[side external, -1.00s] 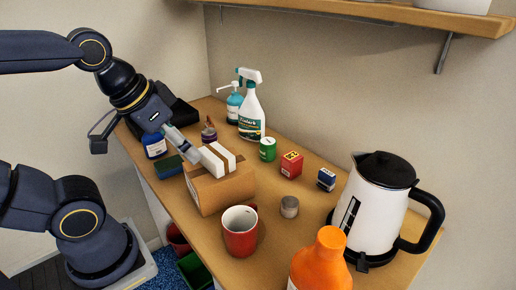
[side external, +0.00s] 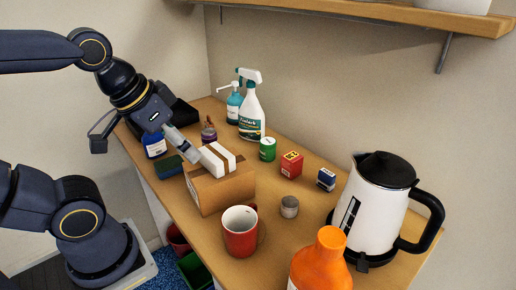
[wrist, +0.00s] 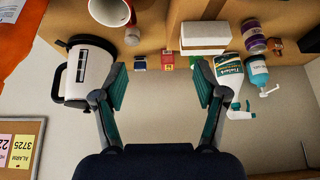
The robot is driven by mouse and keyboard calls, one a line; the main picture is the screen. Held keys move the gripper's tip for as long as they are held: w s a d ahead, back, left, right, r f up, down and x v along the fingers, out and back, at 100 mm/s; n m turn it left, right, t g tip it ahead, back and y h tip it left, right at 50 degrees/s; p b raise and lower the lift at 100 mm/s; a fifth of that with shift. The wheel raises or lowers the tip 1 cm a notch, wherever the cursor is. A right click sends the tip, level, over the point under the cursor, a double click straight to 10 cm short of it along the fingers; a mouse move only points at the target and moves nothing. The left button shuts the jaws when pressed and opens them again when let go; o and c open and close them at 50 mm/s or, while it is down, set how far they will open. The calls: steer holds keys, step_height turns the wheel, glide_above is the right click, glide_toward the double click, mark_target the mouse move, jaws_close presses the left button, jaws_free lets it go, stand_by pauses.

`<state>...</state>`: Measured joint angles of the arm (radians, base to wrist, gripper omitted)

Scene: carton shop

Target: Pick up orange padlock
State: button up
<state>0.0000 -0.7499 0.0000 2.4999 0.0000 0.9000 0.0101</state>
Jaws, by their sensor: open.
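I cannot make out an orange padlock in any view; it may be hidden or outside the frames. My gripper (side external: 190,152) is above the table's left part, close to the cardboard box and the white box on it. In the wrist view my gripper (wrist: 161,84) is open, its two teal-padded fingers wide apart with nothing between them. A large orange bottle (side external: 320,262) stands at the front; an orange surface also shows at the upper left of the wrist view (wrist: 15,38).
A cardboard box (side external: 222,189) carries a white box (side external: 214,157). A spray bottle (side external: 251,112) stands behind. A shelf (side external: 400,13) overhangs.

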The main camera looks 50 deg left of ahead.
steer(key=w+a+r+m+t, duration=0.1)
steer(key=w+r+m, duration=0.3)
steer(key=w+r, duration=0.6)
steer(key=w+a, duration=1.1)
steer(key=w+a+f, duration=0.2)
steer(key=a, duration=0.4)
steer(key=w+a+f, duration=0.2)
steer(key=w+a, duration=0.1)
steer(key=a, duration=0.3)
steer(key=s+a+f+n+g, duration=0.1)
steer(key=s+a+f+n, duration=0.15)
steer(key=a+f, duration=0.65)
steer(key=n+g, duration=0.1)
steer(key=n, duration=0.1)
glide_above(210, 123)
steer(key=s, duration=0.3)
step_height(210, 123, down, 14)
steer(key=shift+w+a+x, duration=0.15)
steer(key=shift+x, duration=0.85)
steer(key=shift+w+a+x, duration=0.15)
steer(key=shift+x, duration=0.85)
steer(key=shift+w+a+x, duration=0.1)
steer(key=shift+a+x, duration=0.05)
steer(key=shift+x, duration=0.85)
steer(key=shift+r, duration=0.2)
steer(key=shift+c, duration=0.3)
